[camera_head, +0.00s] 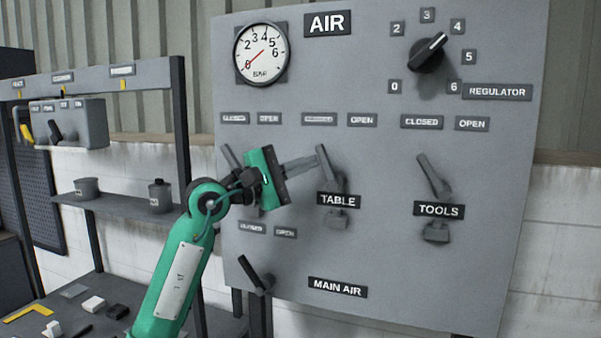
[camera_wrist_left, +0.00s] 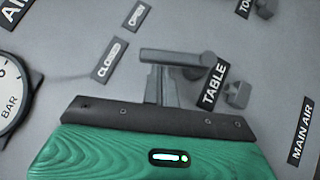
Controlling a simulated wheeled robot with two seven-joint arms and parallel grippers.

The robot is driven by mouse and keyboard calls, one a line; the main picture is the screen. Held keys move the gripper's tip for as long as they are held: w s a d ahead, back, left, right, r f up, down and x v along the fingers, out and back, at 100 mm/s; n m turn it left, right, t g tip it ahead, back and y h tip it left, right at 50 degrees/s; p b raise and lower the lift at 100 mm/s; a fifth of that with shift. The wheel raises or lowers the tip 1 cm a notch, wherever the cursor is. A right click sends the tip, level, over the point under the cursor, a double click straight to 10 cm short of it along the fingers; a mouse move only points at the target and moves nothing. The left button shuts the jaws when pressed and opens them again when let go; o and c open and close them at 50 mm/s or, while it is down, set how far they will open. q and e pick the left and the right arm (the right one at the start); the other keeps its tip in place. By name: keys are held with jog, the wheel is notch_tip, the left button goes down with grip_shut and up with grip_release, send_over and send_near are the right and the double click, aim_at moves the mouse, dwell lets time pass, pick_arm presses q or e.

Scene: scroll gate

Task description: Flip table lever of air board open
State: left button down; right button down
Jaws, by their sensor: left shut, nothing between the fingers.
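The grey air board (camera_head: 400,275) fills the centre and right of the head view. The TABLE lever (camera_head: 323,160) stands above its TABLE label (camera_head: 338,200), its handle leaning up and slightly left, toward the closed side. In the left wrist view the lever (camera_wrist_left: 185,58) lies across the fingertips. My left gripper (camera_head: 308,162) reaches in from the left, its fingers shut with nothing between them. Its tips are at the left side of the handle; whether they touch cannot be told. The closed label (camera_wrist_left: 109,60) and open label (camera_wrist_left: 137,16) show in the wrist view.
A TOOLS lever (camera_head: 433,175) stands to the right, and a MAIN AIR lever (camera_head: 251,274) at lower left. Another lever (camera_head: 230,157) is partly hidden behind my gripper. The gauge (camera_head: 262,53) and regulator knob (camera_head: 428,52) sit above. A shelf (camera_head: 130,212) stands left.

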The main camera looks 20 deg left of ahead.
aim_at(324, 150)
pick_arm(q)
jog(key=shift+d+r+m+g+y, duration=0.35)
jog(key=shift+r+m+g, duration=0.2)
jog(key=shift+m, duration=0.25)
jog(key=shift+d+r+m+g+y, duration=0.55)
jog(key=shift+d+m+g, duration=0.1)
jog(key=shift+m+g, duration=0.3)
jog(key=shift+s+d+r+m+g+y+p, duration=0.1)
jog(key=shift+d+r+m+g+y+p, duration=0.15)
jog(key=shift+d+m+y, duration=0.35)
jog(key=shift+d+r+m+g+y+p, duration=0.15)
jog(key=shift+d+m+g+y+p, duration=0.15)
jog(key=shift+d+m+y, duration=0.2)
jog(key=shift+d+m+g+y+p, duration=0.25)
jog(key=shift+d+m+y+p, duration=0.35)
jog(key=shift+d+m+y, duration=0.4)
jog(key=shift+a+f, duration=0.1)
